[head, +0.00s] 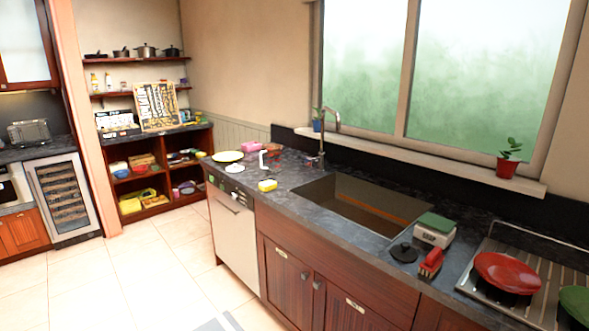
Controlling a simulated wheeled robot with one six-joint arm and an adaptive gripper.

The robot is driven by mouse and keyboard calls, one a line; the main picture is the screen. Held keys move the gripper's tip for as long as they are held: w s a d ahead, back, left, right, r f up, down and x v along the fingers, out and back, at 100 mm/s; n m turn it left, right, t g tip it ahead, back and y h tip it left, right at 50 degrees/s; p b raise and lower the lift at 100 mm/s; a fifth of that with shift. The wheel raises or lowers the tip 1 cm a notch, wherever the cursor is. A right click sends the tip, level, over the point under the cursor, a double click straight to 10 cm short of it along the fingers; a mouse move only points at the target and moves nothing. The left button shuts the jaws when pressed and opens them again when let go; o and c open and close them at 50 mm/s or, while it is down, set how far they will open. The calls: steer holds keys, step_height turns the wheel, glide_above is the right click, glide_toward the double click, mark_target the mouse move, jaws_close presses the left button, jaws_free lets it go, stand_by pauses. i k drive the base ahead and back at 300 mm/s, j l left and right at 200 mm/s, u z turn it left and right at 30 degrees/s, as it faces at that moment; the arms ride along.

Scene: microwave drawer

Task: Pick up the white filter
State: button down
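A low white object (235,168) lies on the dark counter (285,187) near its far left end, in front of a yellowish plate (228,156). A thin upright white item (262,159) stands a little to its right. Both are small in the head view, and I cannot tell for certain which is the white filter. My gripper does not show in this view.
A yellow sponge-like block (267,185) and a pink object (251,147) are close by. The sink (350,205) with a tall faucet (324,130) lies to the right. A white-fronted appliance (233,237) is under the counter. The tiled floor (150,270) at left is open.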

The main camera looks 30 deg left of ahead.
mark_target(236, 168)
steer(key=u, duration=1.2)
